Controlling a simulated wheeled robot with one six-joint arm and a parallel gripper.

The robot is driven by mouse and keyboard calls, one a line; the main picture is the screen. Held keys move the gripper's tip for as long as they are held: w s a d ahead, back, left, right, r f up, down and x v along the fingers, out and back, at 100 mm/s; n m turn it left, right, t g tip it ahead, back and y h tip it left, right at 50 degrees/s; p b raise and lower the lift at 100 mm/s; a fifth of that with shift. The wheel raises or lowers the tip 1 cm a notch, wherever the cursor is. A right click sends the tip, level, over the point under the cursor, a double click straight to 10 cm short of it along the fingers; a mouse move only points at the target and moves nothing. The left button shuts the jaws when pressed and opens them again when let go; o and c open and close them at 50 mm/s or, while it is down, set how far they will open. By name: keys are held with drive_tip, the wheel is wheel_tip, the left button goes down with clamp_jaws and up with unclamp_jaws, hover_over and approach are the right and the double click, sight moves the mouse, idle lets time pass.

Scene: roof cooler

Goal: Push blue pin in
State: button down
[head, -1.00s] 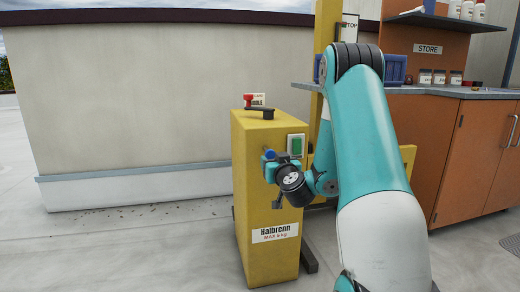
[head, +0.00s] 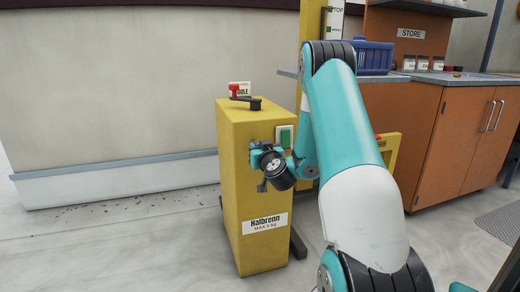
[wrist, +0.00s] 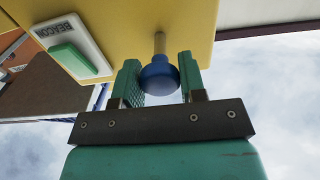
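The blue pin (wrist: 159,76) has a round blue head on a pale metal stem. The stem comes out of the face of the yellow cabinet (head: 240,180), and a length of it shows. In the wrist view the pin's head sits between the two green fingers of my gripper (wrist: 161,82), and both fingers appear to touch its sides. In the head view my gripper (head: 259,160) is at the cabinet's front face, below its top. There the pin is small and mostly hidden.
A green switch (wrist: 69,59) labelled BEACON is beside the pin. A lever with a red knob (head: 234,91) is on the cabinet top. An orange counter unit (head: 460,140) with a blue crate (head: 375,57) stands at right. Open floor lies at left.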

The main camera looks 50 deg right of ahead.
drive_tip(key=p+x, duration=0.2)
drive_tip(key=x, duration=0.2)
drive_tip(key=shift+r, duration=0.1)
drive_tip(key=c, duration=0.7)
unclamp_jaws()
drive_tip(key=shift+a, duration=0.1)
drive_tip(key=b, duration=2.2)
approach(256, 145)
drive_tip(key=s, duration=0.1)
drive_tip(key=s+f, duration=0.1)
drive_tip(key=s+a, duration=0.1)
drive_tip(key=shift+s+f, duration=0.25)
